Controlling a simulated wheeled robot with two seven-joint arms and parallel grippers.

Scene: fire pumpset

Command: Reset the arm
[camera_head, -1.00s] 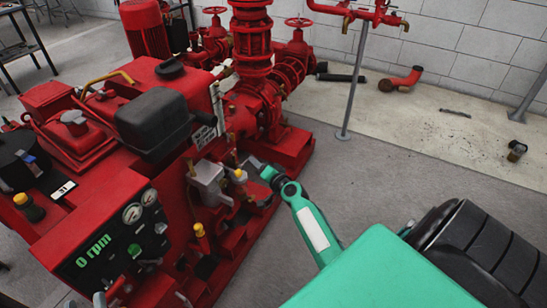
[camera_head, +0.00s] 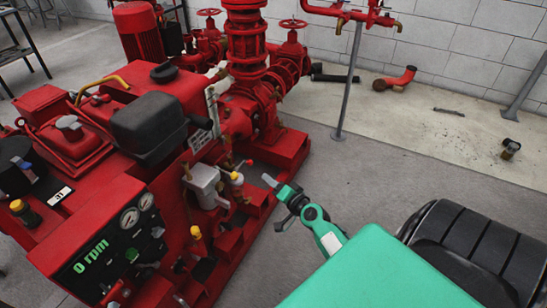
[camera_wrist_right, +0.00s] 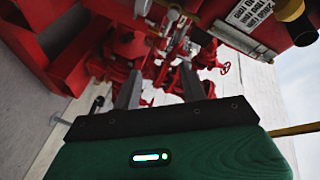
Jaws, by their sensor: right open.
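My right gripper (camera_head: 273,202) is open and empty in the head view, at the end of my green arm. A grey valve body (camera_head: 204,186) with yellow-capped fittings (camera_head: 236,177) and a small red-tipped lever (camera_head: 246,163) face the gripper. My left gripper is not in view.
The control panel (camera_head: 112,247) reads 0 rpm. A grey post (camera_head: 348,85) holds red piping (camera_head: 350,14) at the back. A red elbow pipe (camera_head: 396,80) and small debris lie near the wall.

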